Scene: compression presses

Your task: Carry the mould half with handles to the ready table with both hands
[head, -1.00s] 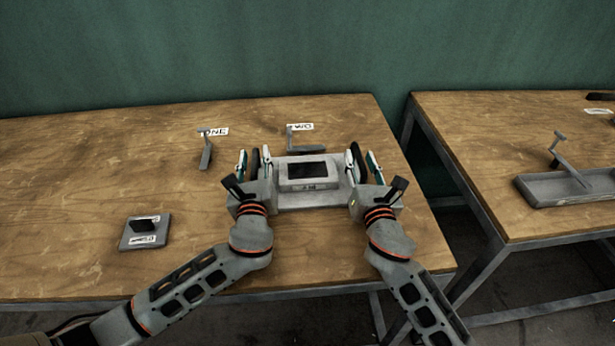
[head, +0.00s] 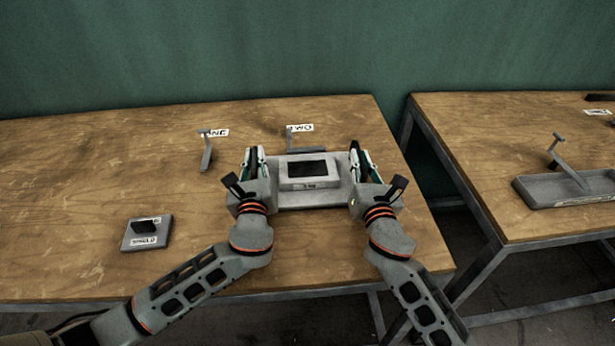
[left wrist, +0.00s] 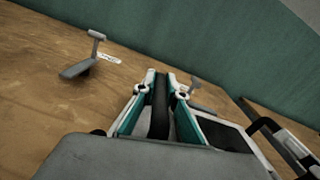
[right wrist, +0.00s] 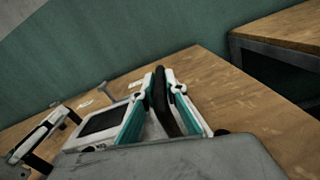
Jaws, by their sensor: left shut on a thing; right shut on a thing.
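The mould half with handles (head: 312,193) is a grey block with a dark recess in its top and a label on its front. It rests on or just over the wooden table near its right side; I cannot tell which. My left gripper (head: 254,160) is shut on its left black handle (left wrist: 159,108). My right gripper (head: 360,160) is shut on its right black handle (right wrist: 163,95). A second table (head: 480,112) stands to the right across a gap; I cannot tell whether it is the ready table.
Two grey upright stands, at the ONE label (head: 219,133) and the TWO label (head: 300,127), are behind the mould half. A grey tray with an upright lever (head: 545,193) is on the right table.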

